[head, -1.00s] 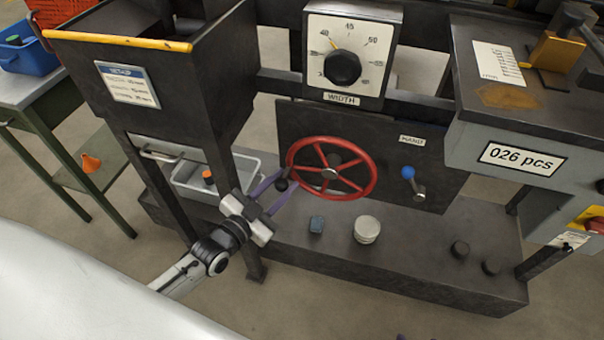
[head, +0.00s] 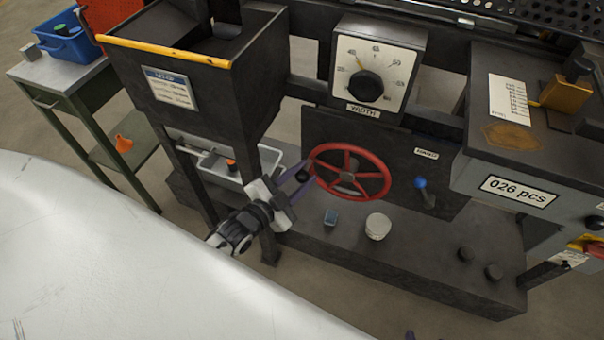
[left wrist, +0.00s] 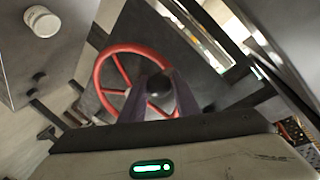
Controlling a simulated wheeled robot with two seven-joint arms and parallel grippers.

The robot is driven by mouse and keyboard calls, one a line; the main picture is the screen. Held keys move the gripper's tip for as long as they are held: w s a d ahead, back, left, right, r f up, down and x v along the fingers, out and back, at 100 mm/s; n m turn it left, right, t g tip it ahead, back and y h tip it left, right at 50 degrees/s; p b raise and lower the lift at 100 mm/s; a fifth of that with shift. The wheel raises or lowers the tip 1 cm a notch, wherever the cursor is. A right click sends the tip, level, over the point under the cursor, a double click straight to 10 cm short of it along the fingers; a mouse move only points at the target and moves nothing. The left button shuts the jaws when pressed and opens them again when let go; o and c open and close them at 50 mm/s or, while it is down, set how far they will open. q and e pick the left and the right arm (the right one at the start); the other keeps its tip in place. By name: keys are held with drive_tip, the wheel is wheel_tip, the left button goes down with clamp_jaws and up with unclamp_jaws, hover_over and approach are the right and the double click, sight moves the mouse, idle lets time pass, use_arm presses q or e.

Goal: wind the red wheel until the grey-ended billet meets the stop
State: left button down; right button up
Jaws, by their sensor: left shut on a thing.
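The red wheel (head: 376,193) is on a dark panel below the width dial (head: 366,85); it also shows in the left wrist view (left wrist: 103,68). Its black knob (left wrist: 160,86) is at the wheel's left side in the head view. My left gripper (head: 301,177) is shut on this knob, its purple fingers on either side of it. A small purple tip (head: 410,335), likely of my right gripper, shows at the bottom edge; its jaws are out of frame.
A blue-knobbed lever (head: 421,184) is right of the wheel.

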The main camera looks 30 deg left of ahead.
use_arm(q)
drive_tip(key=shift+w+r, duration=0.15)
drive_tip(key=shift+r, duration=0.25)
drive_tip(key=c, duration=1.4)
unclamp_jaws()
drive_tip(key=shift+o, duration=0.2)
drive_tip(key=shift+f, duration=0.1)
drive_tip(key=v, duration=1)
drive_tip(key=shift+s+p, duration=0.25)
drive_tip(key=shift+p, duration=0.2)
drive_tip(key=shift+d+f, duration=0.1)
